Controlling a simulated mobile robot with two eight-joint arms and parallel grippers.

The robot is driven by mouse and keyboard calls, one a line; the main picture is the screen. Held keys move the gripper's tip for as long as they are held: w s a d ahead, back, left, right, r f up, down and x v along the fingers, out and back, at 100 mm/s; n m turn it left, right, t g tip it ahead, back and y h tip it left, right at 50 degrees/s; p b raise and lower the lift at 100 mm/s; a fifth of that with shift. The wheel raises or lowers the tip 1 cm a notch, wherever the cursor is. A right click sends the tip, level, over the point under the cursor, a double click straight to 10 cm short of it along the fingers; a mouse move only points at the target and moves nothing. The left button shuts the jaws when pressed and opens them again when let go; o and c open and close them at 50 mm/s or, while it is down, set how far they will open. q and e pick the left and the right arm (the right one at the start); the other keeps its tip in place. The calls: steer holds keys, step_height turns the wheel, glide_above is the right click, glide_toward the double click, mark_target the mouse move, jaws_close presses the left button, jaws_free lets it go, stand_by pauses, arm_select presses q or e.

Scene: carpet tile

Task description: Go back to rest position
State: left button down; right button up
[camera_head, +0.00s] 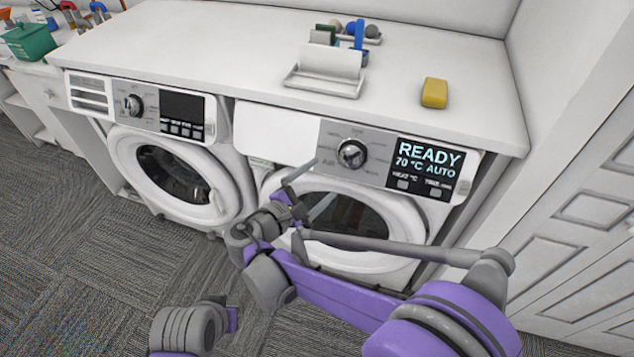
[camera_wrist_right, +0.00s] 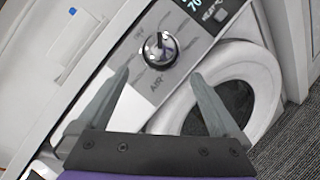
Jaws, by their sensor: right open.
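My right gripper (camera_head: 324,178) is open and empty in front of the right-hand machine (camera_head: 452,212). Its two fingers are apart near the top of the round door (camera_head: 352,262), below the dial (camera_head: 352,153). In the right wrist view my open right gripper (camera_wrist_right: 160,76) shows both fingertips with the dial (camera_wrist_right: 159,50) beyond and between them. Nothing is held. The machine's display (camera_head: 425,163) reads READY, 70 °C AUTO. My right arm covers part of the door. My left gripper does not show; only a grey and purple arm part is at the bottom.
A second machine (camera_head: 172,180) stands to the left. The white countertop (camera_head: 220,45) above carries a white tray (camera_head: 300,82) with small items and a yellow sponge (camera_head: 434,92). A white panelled cabinet (camera_head: 590,190) stands on the right. Grey carpet (camera_head: 70,250) is clear at the left.

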steer(key=shift+w+d, duration=0.1)
stand_by(0.3)
steer(key=s+d+m+g+y+p, duration=0.25)
steer(key=s+d+m, duration=0.2)
steer(key=d, duration=0.35)
steer(key=s+d+m+g+y+p, duration=0.1)
steer(key=s+d+m+g+p, duration=0.15)
steer(key=s+d+g, duration=0.4)
steer(key=s+d+m+t+y+p, duration=0.1)
steer(key=s+d+m+y+p, duration=0.1)
steer(key=s+m+y, duration=0.5)
steer(key=s+m+p, duration=0.1)
steer(key=s+m, duration=0.3)
steer(key=s, duration=0.2)
steer(key=shift+d+f+m+t, duration=0.3)
